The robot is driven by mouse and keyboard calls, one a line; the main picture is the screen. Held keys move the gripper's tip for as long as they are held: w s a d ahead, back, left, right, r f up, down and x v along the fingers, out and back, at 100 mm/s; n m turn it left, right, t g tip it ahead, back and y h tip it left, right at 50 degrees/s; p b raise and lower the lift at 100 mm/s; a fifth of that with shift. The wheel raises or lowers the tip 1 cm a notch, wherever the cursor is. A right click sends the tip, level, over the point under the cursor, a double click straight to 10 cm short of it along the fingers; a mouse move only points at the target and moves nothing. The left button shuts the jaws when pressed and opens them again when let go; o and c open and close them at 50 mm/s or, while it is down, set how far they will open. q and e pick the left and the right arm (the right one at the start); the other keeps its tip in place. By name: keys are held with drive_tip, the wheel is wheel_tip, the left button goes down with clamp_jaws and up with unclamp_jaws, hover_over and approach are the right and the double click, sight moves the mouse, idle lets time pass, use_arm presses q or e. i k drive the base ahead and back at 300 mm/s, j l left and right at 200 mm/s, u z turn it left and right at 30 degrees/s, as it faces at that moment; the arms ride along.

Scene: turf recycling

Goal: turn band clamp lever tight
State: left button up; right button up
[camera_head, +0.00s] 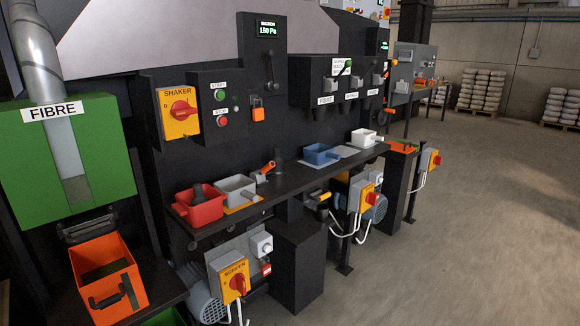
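Neither of my grippers is in view. I cannot pick out a band clamp or its lever with certainty. Under the green FIBRE box (110,165) there is a dark ribbed fitting (88,228), just above an open orange bin (127,290) with a black handle. A grey duct (38,50) enters the box from above. An orange-handled item (265,171) lies on the dark shelf beside a short black post; its kind is too small to tell.
The dark shelf (290,177) carries a red bin (196,212), a grey bin (235,191), a blue bin (321,154) and a white bin (364,138). A yellow SHAKER switch (180,113) and a SCREEN switch (234,282) are mounted nearby. Open concrete floor (460,230) lies right.

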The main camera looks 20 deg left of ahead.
sight(268, 167)
drive_tip(key=i+l+u, duration=0.2)
drive_tip(key=i, duration=0.4)
drive_tip(key=i+u, duration=0.2)
drive_tip(key=i, duration=0.35)
drive_tip(key=i+l+u, duration=0.2)
drive_tip(key=i+u, duration=0.3)
drive_tip(key=i+l+u, duration=0.25)
drive_tip(key=u, duration=0.2)
drive_tip(key=i+l+u, duration=0.25)
drive_tip(key=l+u, duration=0.25)
drive_tip(key=i+l+u, duration=0.15)
drive_tip(key=l, duration=0.2)
drive_tip(key=i+l+u, duration=0.15)
drive_tip(key=l, duration=0.2)
